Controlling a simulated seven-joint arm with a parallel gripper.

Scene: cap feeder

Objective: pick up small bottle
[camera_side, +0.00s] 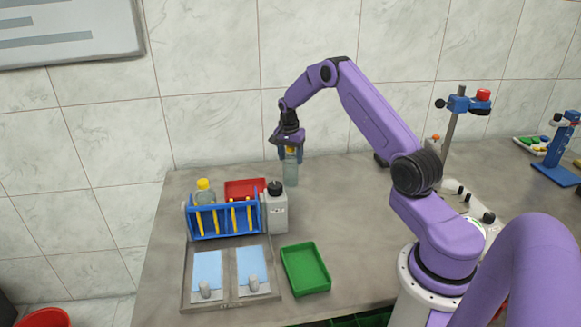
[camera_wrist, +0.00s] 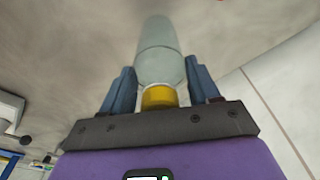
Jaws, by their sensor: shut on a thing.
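The small bottle (camera_side: 291,171) is clear pale green with a yellow cap. It hangs upright below my gripper (camera_side: 290,152), behind and to the right of the blue rack. In the wrist view the bottle (camera_wrist: 160,62) extends away from my gripper (camera_wrist: 161,90), with its yellow cap between the two blue fingers. My gripper is shut on the bottle near its cap. In the side view the fingers partly hide the cap. I cannot tell for sure whether the bottle's base touches the table.
A blue rack (camera_side: 224,221) with yellow parts stands front left, beside a grey black-capped bottle (camera_side: 276,211) and another yellow-capped bottle (camera_side: 204,193). A red tray (camera_side: 245,184) lies behind. A green tray (camera_side: 305,269) and a grey tray (camera_side: 232,303) lie in front.

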